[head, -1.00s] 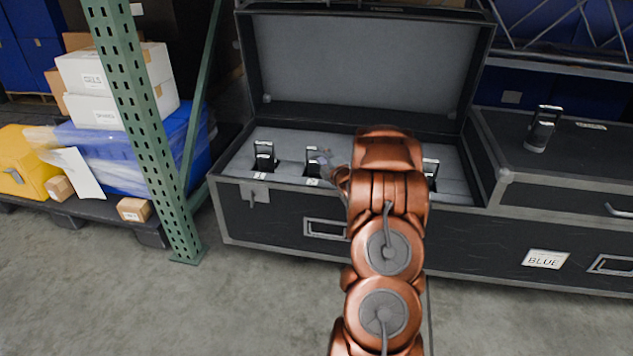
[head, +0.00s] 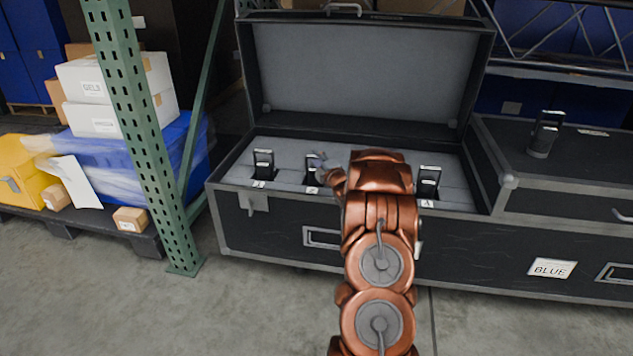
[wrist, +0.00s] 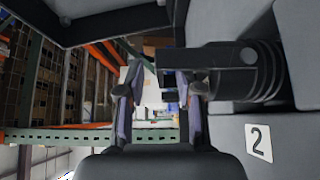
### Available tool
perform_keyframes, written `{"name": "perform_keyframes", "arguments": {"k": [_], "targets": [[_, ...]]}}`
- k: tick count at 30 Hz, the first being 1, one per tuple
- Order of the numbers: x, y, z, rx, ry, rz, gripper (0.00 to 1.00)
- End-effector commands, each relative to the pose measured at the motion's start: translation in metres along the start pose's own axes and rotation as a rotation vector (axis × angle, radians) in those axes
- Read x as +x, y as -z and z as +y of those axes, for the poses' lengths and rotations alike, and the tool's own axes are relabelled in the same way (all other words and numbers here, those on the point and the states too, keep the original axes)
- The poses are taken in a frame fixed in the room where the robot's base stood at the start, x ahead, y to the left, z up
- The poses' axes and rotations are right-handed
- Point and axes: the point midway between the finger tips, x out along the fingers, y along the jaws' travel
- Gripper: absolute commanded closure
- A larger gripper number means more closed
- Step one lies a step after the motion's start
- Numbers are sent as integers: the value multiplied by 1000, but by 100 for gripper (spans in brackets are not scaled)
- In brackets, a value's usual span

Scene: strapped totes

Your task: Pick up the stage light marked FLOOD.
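Several black stage lights with pale tops stand in the grey foam of the open case (head: 232,205). One is at the left (head: 263,160), one at slot 2 (head: 312,165) and one right of my arm (head: 428,180). Another light (head: 543,135) stands on the closed case. I cannot read FLOOD on any of them. My gripper (head: 324,168) is at the slot 2 light, partly hidden by my arm. In the wrist view its two fingers (wrist: 160,100) are apart, with a dark bracket of the ribbed light (wrist: 235,72) reaching between them. No firm grip shows.
The raised lid (head: 365,70) stands behind the lights. A green rack post (head: 140,130) and a loaded pallet are at the left. The front floor is clear.

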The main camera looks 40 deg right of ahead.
Motion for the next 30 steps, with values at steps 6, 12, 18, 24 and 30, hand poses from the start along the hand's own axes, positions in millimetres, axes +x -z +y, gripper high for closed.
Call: {"name": "perform_keyframes", "arguments": {"k": [6, 12, 18, 24, 30], "targets": [[16, 0, 0, 0, -1, 1, 65], [16, 0, 0, 1, 0, 0, 65], [16, 0, 0, 1, 0, 0, 83], [16, 0, 0, 1, 1, 0, 100], [16, 0, 0, 1, 1, 0, 100]]}}
